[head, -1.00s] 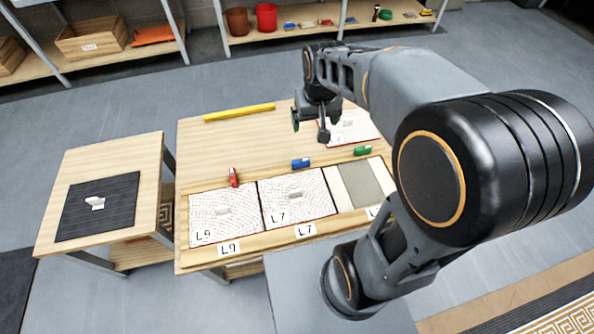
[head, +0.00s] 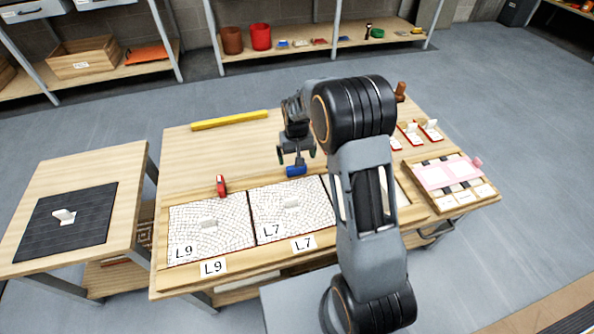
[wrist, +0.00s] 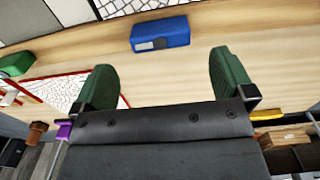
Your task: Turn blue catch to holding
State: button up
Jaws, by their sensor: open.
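The blue catch (head: 296,171) sits on the wooden bench behind the L7 panel (head: 285,222). In the wrist view the blue catch (wrist: 172,29) is a small block with a dark round spot, lying roughly lengthwise along the panel's edge and apart from it. My gripper (head: 297,152) is just above and behind the blue catch in the head view. In the wrist view my gripper (wrist: 165,75) has its two green fingers wide apart and empty, with the catch beyond the fingertips, between them. No touch is visible.
A red catch (head: 221,186) stands behind the L9 panel (head: 190,236), pointing a different way from the blue one. A green catch (wrist: 15,63) is at the wrist view's left edge. A yellow bar (head: 229,120) lies at the bench's back. My arm hides the panel right of L7.

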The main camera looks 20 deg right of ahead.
aim_at(297, 168)
notch_tip(297, 168, down, 7)
jog(key=shift+r+b, duration=0.1)
jog(key=shift+b, duration=0.55)
jog(key=shift+c, duration=0.3)
jog(key=c, duration=0.7)
jog(key=shift+d, duration=0.1)
jog(key=shift+c, duration=0.6)
